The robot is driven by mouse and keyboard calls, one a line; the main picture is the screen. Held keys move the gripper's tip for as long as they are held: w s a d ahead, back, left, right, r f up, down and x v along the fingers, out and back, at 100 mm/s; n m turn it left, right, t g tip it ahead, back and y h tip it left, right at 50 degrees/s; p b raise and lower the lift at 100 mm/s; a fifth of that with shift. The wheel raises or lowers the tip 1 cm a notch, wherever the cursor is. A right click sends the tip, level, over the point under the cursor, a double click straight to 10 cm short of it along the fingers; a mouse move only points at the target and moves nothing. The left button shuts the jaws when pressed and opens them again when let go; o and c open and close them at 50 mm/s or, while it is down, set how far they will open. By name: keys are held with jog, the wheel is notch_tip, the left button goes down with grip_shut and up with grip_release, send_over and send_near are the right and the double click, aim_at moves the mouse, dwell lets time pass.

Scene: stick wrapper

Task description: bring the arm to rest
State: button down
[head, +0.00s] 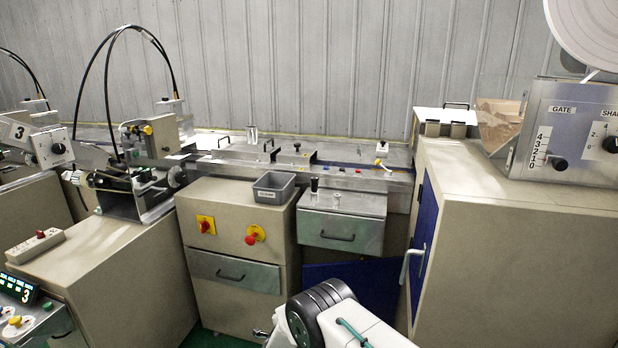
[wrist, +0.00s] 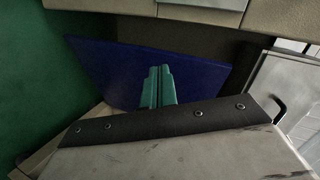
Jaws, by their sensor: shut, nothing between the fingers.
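My gripper (wrist: 157,87) shows in the wrist view as two teal fingers side by side. They are closed together with nothing between them. Behind them is a dark blue panel (wrist: 100,65). My arm (head: 335,320), white with black ribbed rings, rises from the bottom edge of the head view, right of centre. The gripper's fingers cannot be made out in the head view.
A beige cabinet (head: 515,250) with an open blue door and pale handle stands at right. A drawer unit (head: 340,235) and a red-knobbed cabinet (head: 230,270) stand ahead. A grey bin (head: 275,188) sits on top. A dark strip with screws (wrist: 170,124) crosses the wrist view.

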jog(key=s+a+r+n+g+y, duration=0.3)
jog(key=s+r+n+g+y, duration=0.1)
jog(key=s+r+n+g, duration=0.3)
jog(key=s+d+r+n+g, duration=0.2)
jog(key=s+d+r, duration=0.2)
jog(key=r, duration=0.4)
jog(key=s+d+r+n+g, duration=0.2)
jog(key=s+d+r+n, duration=0.15)
jog(key=r, duration=0.35)
jog(key=s+d+r+n+g, duration=0.2)
jog(key=s+d+r, duration=0.2)
jog(key=r, duration=0.4)
jog(key=s+d+r, duration=0.8)
jog(key=s+r, duration=0.1)
jog(key=s, duration=0.3)
jog(key=s+d+r+n+h, duration=0.1)
jog(key=s+d+r, duration=0.8)
jog(key=s, duration=0.3)
jog(key=s+d+r+h, duration=0.1)
jog(key=s+d+r, duration=0.7)
jog(key=s, duration=0.4)
jog(key=shift+s+d+r+n+t, duration=0.3)
jog(key=shift+d+r+n, duration=0.1)
jog(key=shift+d, duration=0.1)
